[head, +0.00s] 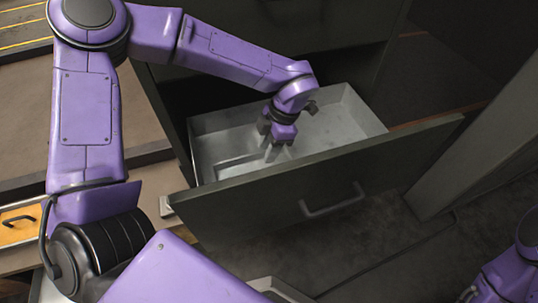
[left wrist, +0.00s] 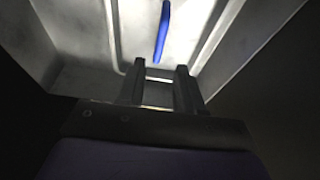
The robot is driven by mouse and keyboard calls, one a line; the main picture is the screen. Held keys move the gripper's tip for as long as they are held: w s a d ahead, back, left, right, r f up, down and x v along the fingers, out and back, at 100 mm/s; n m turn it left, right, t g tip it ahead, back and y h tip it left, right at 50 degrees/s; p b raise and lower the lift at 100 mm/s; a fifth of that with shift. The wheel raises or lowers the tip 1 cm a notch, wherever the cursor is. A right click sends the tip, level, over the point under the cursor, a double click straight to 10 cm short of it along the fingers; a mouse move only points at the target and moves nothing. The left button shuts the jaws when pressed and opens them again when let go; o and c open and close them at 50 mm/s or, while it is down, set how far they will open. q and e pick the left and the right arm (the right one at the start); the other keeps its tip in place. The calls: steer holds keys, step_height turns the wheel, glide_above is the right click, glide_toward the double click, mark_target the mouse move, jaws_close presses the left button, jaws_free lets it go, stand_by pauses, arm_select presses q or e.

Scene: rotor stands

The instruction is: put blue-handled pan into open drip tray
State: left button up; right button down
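The drip tray (head: 345,115) is a pale grey metal tray inside a pulled-out dark drawer in the head view. Its ribbed floor and walls also show in the left wrist view (left wrist: 85,28). My left gripper (head: 279,153) points down inside the tray, near its middle. My right gripper is not in view.
The drawer front (head: 330,185) with its bar handle (head: 333,201) stands between the tray and me. The dark cabinet (head: 290,25) rises behind. A grey post (head: 480,140) stands at the right. An orange panel with a black handle (head: 20,226) lies at the left.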

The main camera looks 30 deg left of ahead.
arm_select(q)
steer(key=b+x, duration=0.6)
steer(key=shift+x, duration=1.8)
jaws_close()
steer(key=shift+r, duration=0.15)
step_height(320, 180, up, 8)
steer(key=p, duration=0.9)
